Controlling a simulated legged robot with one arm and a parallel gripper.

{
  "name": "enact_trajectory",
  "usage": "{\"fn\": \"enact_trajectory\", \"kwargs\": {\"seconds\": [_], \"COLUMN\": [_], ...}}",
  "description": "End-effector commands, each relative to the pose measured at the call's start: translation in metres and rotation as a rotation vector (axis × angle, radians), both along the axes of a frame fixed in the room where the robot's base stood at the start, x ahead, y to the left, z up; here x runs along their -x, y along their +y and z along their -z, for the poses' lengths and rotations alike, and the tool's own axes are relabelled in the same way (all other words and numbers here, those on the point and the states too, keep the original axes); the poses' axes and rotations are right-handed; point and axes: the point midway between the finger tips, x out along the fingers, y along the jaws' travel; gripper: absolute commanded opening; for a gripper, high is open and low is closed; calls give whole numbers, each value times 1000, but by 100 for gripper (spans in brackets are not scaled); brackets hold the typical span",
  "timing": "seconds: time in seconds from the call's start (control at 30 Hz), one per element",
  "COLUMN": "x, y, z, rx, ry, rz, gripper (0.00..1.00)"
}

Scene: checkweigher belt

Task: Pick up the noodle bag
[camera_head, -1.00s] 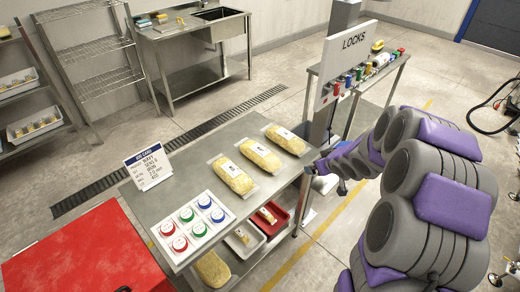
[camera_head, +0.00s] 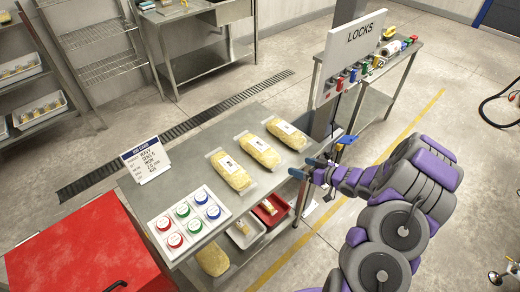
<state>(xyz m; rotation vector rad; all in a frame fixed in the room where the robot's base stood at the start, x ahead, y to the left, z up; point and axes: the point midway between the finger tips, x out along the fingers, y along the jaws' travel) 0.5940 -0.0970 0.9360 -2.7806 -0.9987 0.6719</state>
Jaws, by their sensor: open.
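Three clear noodle bags with yellow contents and white labels lie side by side on the steel table (camera_head: 180,172): a left bag (camera_head: 233,177), a middle bag (camera_head: 261,155) and a right bag (camera_head: 289,138). A similar yellow bag (camera_head: 212,260) lies on the shelf below. My gripper (camera_head: 304,167) is open and empty at the table's right edge, its blue fingers pointing left. It is just right of and below the right bag, apart from the bags as far as I can see.
A tray of coloured round caps (camera_head: 189,222) and a sign card (camera_head: 146,160) stand on the table's left part. White (camera_head: 245,230) and red (camera_head: 271,211) bins sit below. The LOCKS board (camera_head: 352,50) rises behind, near my arm. A red cabinet (camera_head: 80,250) stands left.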

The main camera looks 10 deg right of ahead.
Motion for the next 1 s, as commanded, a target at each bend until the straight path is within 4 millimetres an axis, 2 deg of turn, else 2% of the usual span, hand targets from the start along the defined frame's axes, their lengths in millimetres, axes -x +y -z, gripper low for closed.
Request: {"fn": "enact_trajectory", "kwargs": {"seconds": [0.6,1.0], "x": [-59,-75], "y": [53,66], "z": [34,42], "rx": [-1,0], "ry": [0,-2], "rz": [-3,-1], "gripper": [100,100]}}
